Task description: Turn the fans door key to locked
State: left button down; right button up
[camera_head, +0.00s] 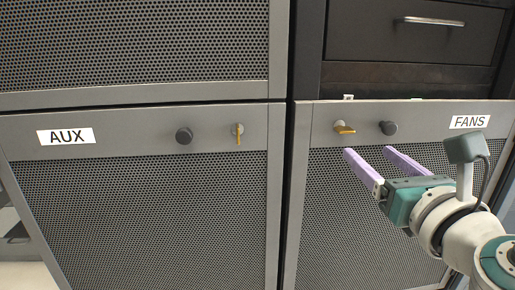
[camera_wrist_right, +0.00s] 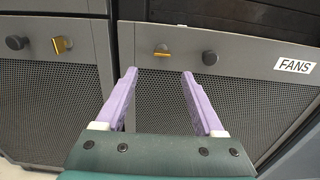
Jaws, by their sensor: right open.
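The fans door (camera_head: 365,220) is a grey framed mesh panel with a FANS label (camera_head: 469,121). Its brass key (camera_head: 345,129) sits at the upper left of the door and lies about horizontal, left of a dark round knob (camera_head: 388,128). In the right wrist view the key (camera_wrist_right: 162,51) is ahead of my gripper, between the lines of its fingers. My right gripper (camera_head: 367,151) is open and empty, with purple fingers just below the key and knob, apart from the key. My left gripper is not in view.
The AUX door (camera_head: 130,200) on the left has its own brass key (camera_head: 238,134), upright, and a dark knob (camera_head: 184,136). A dark drawer (camera_head: 400,45) with a metal handle (camera_head: 431,21) is above the fans door. A narrow gap separates the two racks.

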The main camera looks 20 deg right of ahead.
jog(key=b+x, duration=0.1)
jog(key=x, duration=0.2)
jog(key=b+x, duration=0.1)
jog(key=x, duration=0.2)
jog(key=b+x, duration=0.1)
jog(key=x, duration=0.2)
jog(key=shift+w+d, duration=0.1)
jog(key=shift+d, duration=0.2)
grip_shut()
